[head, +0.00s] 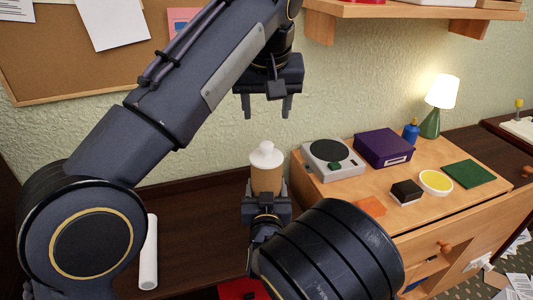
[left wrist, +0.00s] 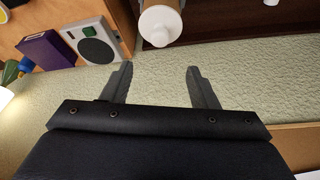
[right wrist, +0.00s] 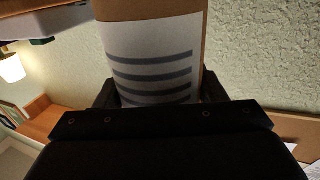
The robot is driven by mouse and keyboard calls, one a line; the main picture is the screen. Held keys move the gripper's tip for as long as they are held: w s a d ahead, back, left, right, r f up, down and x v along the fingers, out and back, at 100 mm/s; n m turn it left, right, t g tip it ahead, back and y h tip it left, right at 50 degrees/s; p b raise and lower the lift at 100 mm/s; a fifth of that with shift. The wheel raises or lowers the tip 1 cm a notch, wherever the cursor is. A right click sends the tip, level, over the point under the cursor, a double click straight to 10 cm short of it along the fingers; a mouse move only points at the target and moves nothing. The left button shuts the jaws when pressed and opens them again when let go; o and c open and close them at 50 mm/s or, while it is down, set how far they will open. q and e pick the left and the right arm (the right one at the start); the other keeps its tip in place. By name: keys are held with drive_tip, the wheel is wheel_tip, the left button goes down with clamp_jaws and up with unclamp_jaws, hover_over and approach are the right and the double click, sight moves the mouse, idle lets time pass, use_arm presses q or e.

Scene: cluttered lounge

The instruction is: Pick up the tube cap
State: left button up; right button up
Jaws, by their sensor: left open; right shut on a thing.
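The white tube cap (head: 266,156) sits on top of an upright brown cardboard tube (head: 267,180). It also shows in the left wrist view (left wrist: 158,26), just beyond the fingertips. My left gripper (head: 268,112) is open and empty, pointing down above the cap with a gap between them. My right gripper (head: 266,199) is shut on the tube below the cap. In the right wrist view the tube's striped white label (right wrist: 155,65) fills the space between the fingers; the cap is out of that view.
A wooden cabinet (head: 405,228) at the right carries a grey device (head: 320,172), a purple box (head: 382,148), a green lamp (head: 430,123) and small items. A white roll (head: 148,252) is at the lower left. A wall shelf (head: 400,10) juts out at the upper right.

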sight(266, 142)
use_arm(q)
drive_tip(key=x, duration=1.1)
drive_tip(key=shift+w+d+f, duration=0.1)
drive_tip(key=shift+f, duration=0.3)
drive_tip(key=c, duration=1)
drive_tip(key=shift+r, duration=5.05)
drive_tip(key=shift+c, duration=0.2)
